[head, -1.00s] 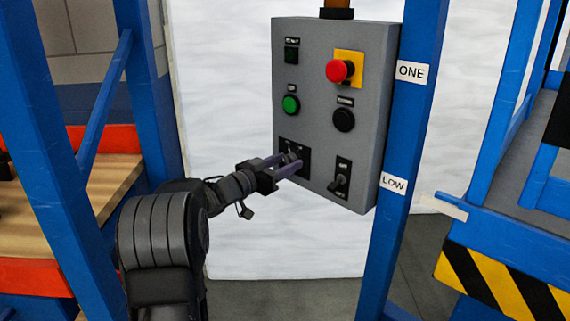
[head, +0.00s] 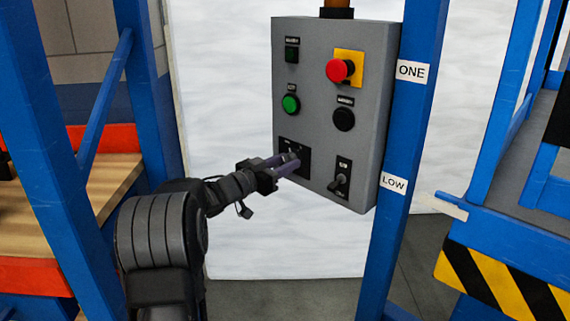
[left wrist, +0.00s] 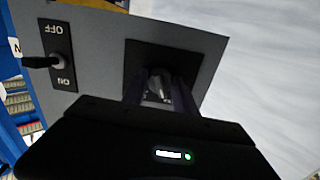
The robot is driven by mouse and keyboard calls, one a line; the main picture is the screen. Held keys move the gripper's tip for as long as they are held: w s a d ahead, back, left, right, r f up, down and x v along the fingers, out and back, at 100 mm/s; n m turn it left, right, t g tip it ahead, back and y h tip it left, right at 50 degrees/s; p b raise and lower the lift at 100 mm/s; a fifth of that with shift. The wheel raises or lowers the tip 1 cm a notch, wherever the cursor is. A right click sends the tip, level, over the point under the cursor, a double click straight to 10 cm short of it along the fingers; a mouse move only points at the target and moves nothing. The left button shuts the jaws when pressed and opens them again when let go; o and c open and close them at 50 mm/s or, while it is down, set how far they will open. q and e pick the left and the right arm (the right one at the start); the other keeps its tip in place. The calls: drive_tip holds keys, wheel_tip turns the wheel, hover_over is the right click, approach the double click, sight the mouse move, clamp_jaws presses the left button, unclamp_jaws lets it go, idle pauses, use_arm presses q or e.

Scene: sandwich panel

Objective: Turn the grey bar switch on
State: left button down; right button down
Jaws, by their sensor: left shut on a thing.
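The grey bar switch (left wrist: 158,88) sits on a black plate at the lower left of the grey control box; the plate (head: 303,153) also shows in the head view. My left gripper (head: 293,160) reaches in from the left and is shut on the switch. In the left wrist view its two fingers (left wrist: 160,92) stand on either side of a grey bar-like knob. The fingers cover most of the knob, and its exact angle is hard to read. My right gripper is not in view.
Right of the plate is a toggle lever (head: 338,182) marked ON and OFF. A blue post (head: 410,110) stands beside the box.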

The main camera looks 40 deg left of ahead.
use_arm(q)
drive_tip(key=m+b, duration=0.2)
drive_tip(key=m, duration=0.3)
drive_tip(key=shift+f+m+b, duration=0.15)
drive_tip(key=shift+m+b, duration=0.15)
drive_tip(key=shift+a+m+b, duration=0.1)
drive_tip(key=shift+m+b, duration=1.3)
drive_tip(key=shift+m, duration=1.5)
drive_tip(key=shift+r, duration=0.2)
drive_tip(key=c, duration=1)
unclamp_jaws()
